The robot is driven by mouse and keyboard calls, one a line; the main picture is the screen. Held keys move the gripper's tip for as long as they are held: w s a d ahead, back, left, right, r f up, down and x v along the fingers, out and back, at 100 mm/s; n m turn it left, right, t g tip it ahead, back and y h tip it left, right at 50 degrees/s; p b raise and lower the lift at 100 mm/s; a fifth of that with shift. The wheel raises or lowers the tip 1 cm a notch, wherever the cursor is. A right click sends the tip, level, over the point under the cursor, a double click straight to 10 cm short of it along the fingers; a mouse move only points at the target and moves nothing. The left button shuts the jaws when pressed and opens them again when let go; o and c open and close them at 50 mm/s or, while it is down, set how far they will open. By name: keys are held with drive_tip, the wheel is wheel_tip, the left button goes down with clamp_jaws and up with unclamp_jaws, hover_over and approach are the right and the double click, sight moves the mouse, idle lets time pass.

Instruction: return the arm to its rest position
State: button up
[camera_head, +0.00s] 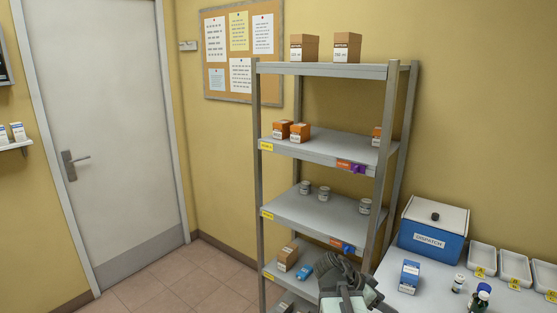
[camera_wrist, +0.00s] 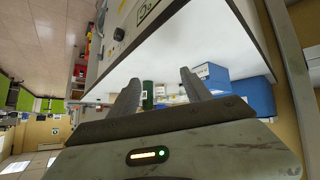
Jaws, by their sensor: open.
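My gripper (camera_wrist: 160,80) shows in the wrist view with its two fingers spread apart and nothing between them. In the head view my gripper (camera_head: 346,276) is at the bottom, right of centre. It appears in front of the shelf's lower right corner, beside the left end of the white table (camera_head: 386,271). Its fingertips are hard to make out there, and the rest of the arm is mostly cut off by the lower edge.
A grey metal shelf (camera_head: 323,70) holds boxes and jars. On the table stand a blue dispatch box (camera_head: 430,240), a blue-and-white carton (camera_head: 409,276), small bottles and white trays (camera_head: 514,264). A door (camera_head: 95,130) is at left, with clear floor (camera_head: 170,285) before it.

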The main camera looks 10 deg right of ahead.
drive_tip(key=w+a+f+n+y, duration=0.1)
drive_tip(key=a+f+n+y, duration=0.2)
drive_tip(key=a+n, duration=0.3)
drive_tip(key=w+a+f+n+t+y+b, duration=0.1)
drive_tip(key=a+f+n+y, duration=0.2)
drive_tip(key=a, duration=1)
drive_tip(key=w+a+f+n+y, duration=0.2)
drive_tip(key=a+f+n+y, duration=0.1)
drive_tip(key=a+n, duration=0.5)
drive_tip(key=a+f, duration=0.1)
drive_tip(key=a, duration=0.1)
drive_tip(key=shift+a+n+t+y, duration=0.3)
drive_tip(key=shift+a+t, duration=0.05)
drive_tip(key=shift+t, duration=0.05)
drive_tip(key=shift+w+f, duration=0.1)
